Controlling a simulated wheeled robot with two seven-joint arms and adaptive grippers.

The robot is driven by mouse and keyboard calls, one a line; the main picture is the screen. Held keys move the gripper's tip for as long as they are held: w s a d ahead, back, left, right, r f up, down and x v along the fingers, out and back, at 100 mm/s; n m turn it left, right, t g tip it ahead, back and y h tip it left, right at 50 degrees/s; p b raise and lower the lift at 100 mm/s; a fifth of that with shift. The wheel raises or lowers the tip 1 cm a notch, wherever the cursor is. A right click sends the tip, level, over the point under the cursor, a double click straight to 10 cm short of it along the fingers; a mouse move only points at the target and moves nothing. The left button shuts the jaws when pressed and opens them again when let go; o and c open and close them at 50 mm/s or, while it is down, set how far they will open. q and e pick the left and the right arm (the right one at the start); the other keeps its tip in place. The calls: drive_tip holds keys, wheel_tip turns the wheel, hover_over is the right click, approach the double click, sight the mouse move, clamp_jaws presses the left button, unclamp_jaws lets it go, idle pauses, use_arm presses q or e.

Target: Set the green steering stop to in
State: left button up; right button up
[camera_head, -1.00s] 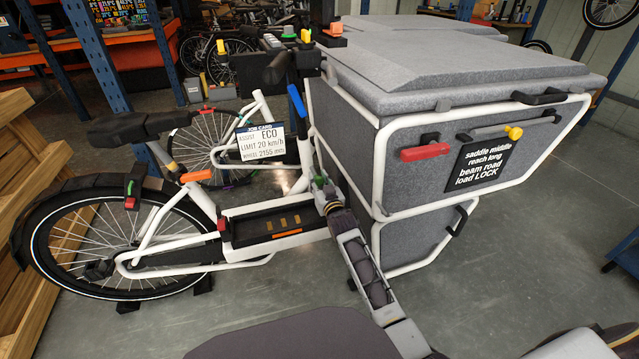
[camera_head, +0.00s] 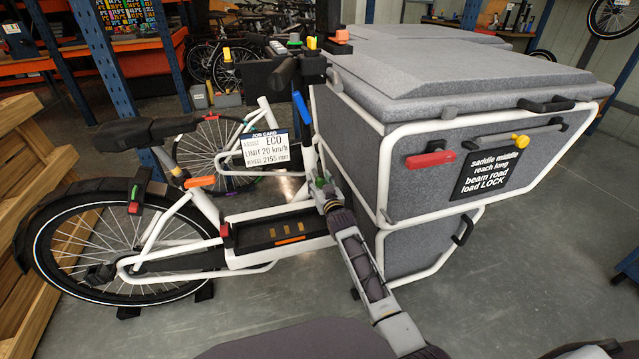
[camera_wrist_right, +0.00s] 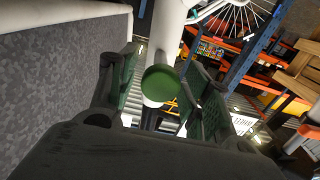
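The green steering stop (camera_wrist_right: 160,83) shows in the right wrist view as a round green knob at the white frame tube. My right gripper (camera_wrist_right: 158,92) is open, with one finger on each side of the knob. I cannot tell whether either finger touches it. In the head view my right gripper (camera_head: 324,192) is at the white frame beside the grey cargo box, where small green parts show. The stop's setting cannot be read there. My left gripper is not in view.
The grey cargo box (camera_head: 470,85) stands right of my right gripper, with a red handle (camera_head: 430,159) and a yellow knob (camera_head: 520,140) on its side. A job card (camera_head: 265,150) hangs on the bike.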

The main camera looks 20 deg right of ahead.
drive_tip(key=shift+s, duration=0.15)
drive_tip(key=s, duration=1.1)
drive_tip(key=shift+s+d, duration=0.2)
drive_tip(key=shift+s, duration=0.2)
idle(0.4)
drive_tip(key=shift+s+f, duration=0.1)
idle(0.6)
